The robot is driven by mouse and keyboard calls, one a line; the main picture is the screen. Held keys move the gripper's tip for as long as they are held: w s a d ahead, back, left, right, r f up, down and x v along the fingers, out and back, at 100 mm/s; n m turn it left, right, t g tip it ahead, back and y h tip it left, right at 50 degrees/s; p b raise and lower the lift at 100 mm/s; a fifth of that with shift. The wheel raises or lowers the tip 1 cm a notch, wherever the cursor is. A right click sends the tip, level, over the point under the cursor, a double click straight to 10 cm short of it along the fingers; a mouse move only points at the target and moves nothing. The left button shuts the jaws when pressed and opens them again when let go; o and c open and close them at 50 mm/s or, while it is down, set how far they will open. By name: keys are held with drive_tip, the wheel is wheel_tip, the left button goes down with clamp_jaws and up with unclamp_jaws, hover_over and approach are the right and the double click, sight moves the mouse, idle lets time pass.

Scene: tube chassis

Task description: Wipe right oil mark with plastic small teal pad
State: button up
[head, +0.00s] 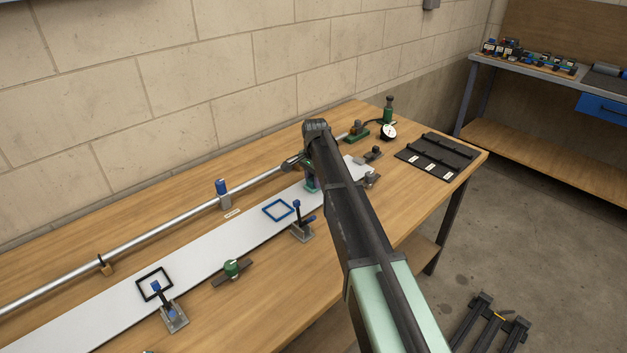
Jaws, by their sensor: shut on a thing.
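My gripper (311,183) is over the right part of the long white strip (215,254), mostly hidden by my own arm. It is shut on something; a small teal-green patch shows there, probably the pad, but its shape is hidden. I cannot tell whether it touches the strip. No oil mark can be made out on the visible strip; the part behind my arm is hidden.
A blue square outline (278,201) and a black one (154,271) lie on the strip. Clamps (302,232) (174,318) and a green knob (232,268) line its front edge. A metal tube (150,234) runs behind. A black tray (436,157) lies at the table's right end.

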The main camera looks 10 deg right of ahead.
sight(305, 192)
drive_tip(key=shift+s+a, duration=0.55)
drive_tip(key=shift+a, duration=0.35)
drive_tip(key=shift+s+a, duration=0.5)
drive_tip(key=shift+a, duration=0.4)
wheel_tip(305, 192, up, 6)
drive_tip(key=p, duration=0.6)
drive_tip(key=shift+w, duration=0.1)
wheel_tip(305, 192, up, 3)
drive_tip(key=p, duration=0.3)
